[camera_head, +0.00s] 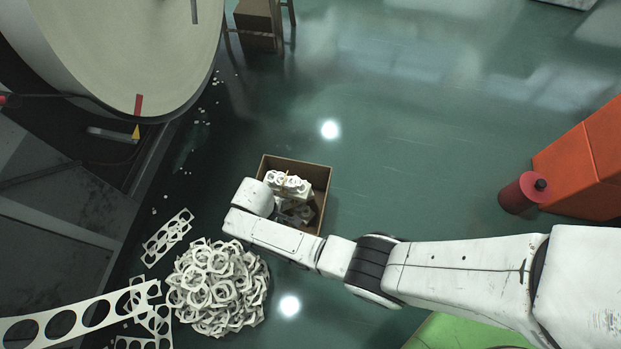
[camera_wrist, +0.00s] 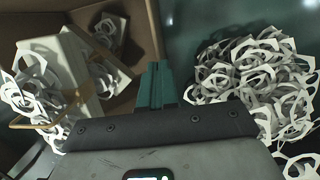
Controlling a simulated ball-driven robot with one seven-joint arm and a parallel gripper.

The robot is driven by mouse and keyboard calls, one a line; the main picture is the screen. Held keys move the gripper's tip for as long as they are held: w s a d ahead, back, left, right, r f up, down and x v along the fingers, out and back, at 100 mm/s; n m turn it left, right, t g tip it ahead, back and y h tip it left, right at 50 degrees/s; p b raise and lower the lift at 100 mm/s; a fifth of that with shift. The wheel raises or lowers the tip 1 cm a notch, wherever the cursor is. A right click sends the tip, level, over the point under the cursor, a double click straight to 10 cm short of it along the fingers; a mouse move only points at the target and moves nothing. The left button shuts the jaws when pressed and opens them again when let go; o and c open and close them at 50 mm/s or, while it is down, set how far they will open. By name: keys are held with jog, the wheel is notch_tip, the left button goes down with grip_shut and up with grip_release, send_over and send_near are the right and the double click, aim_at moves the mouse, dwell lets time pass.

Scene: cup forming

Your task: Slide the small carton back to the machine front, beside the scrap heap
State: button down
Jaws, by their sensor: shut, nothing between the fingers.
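The small carton (camera_head: 325,187) is an open brown box on the green floor, right of the machine (camera_head: 52,180) and above the scrap heap (camera_head: 217,288). White ring-shaped scrap lies inside it. In the wrist view the carton (camera_wrist: 143,40) fills the upper left and the heap (camera_wrist: 255,75) lies at right. My gripper (camera_wrist: 157,72) shows two teal fingers shut together and empty, at the carton's edge between it and the heap. I cannot tell whether they touch the carton. In the head view my arm's end covers part of the carton and hides the fingers.
Scrap strips (camera_head: 167,237) lie left of the heap, and a long perforated strip (camera_head: 70,320) reaches in at lower left. A wooden stool (camera_head: 258,25) stands at the top. A red canister (camera_head: 520,194) and an orange box (camera_head: 585,160) stand at right. The floor between is clear.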

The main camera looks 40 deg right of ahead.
jog(key=s+d, duration=0.3)
jog(key=s, duration=0.2)
jog(key=s+d, duration=0.2)
jog(key=shift+s+d, duration=0.3)
jog(key=shift+s, duration=0.1)
jog(key=shift+s+d+f, duration=0.15)
jog(key=shift+s+f, duration=0.05)
jog(key=shift+f, duration=0.1)
jog(key=shift+w+f+b, duration=0.1)
jog(key=shift+f+b, duration=0.3)
jog(key=shift+f, duration=0.15)
